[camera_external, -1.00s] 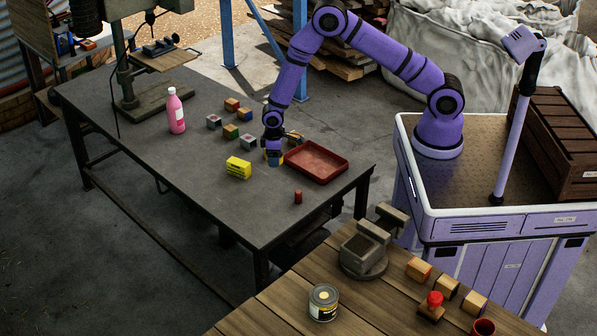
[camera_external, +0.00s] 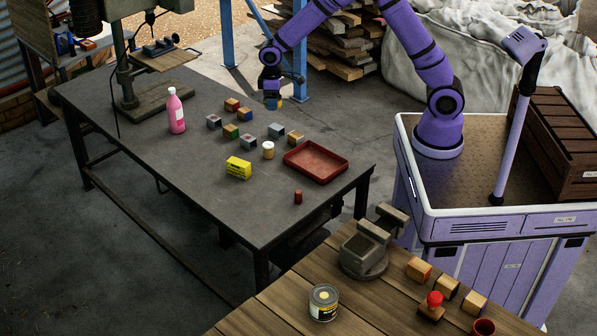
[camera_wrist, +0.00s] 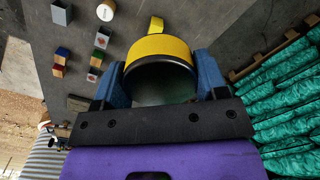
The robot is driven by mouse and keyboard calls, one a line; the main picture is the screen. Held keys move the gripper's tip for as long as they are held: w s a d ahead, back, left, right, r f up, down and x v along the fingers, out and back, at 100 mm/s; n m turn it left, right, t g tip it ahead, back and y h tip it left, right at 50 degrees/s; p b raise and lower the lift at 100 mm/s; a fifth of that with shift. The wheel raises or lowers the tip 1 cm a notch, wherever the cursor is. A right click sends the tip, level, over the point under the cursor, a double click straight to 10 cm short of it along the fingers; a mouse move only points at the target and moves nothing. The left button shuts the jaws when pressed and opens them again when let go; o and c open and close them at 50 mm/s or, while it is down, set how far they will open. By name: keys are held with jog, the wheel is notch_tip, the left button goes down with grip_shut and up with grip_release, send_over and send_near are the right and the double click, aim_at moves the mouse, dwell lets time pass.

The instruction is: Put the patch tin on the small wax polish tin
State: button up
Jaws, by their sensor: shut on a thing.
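My gripper (camera_external: 272,100) is shut on a round yellow tin (camera_wrist: 158,48), which I take as the patch tin, and holds it in the air above the far edge of the dark table. In the wrist view the tin sits between the two blue fingers, its dark-rimmed end towards the camera. A round tin with a grey top, a pale yellow spot and a dark-and-yellow label (camera_external: 323,303) stands upright on the wooden table; it looks like the small wax polish tin, though its label is too small to read. My gripper is far from it.
On the dark table (camera_external: 190,190) are a white jar (camera_external: 268,150), a yellow box (camera_external: 238,168), several cubes, a pink bottle (camera_external: 176,110), a red tray (camera_external: 316,162) and a small red cylinder (camera_external: 298,197). A vise (camera_external: 364,250) and several blocks share the wooden table.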

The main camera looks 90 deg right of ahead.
jog(key=s+a+n, duration=0.2)
jog(key=a+n, duration=0.3)
jog(key=a, duration=1.4)
jog(key=s+a+n, duration=0.2)
jog(key=a+n, duration=0.3)
jog(key=a, duration=1.4)
jog(key=s+a+r+n, duration=0.1)
jog(key=s+a+n, duration=0.3)
jog(key=s+a, duration=0.8)
jog(key=s+a+n, duration=0.5)
jog(key=s+a, duration=0.4)
jog(key=a, duration=0.5)
jog(key=f, duration=0.5)
jog(key=shift+a, duration=0.2)
send_over(324, 294)
jog(key=shift+f, duration=2.5)
jog(key=shift+f, duration=0.15)
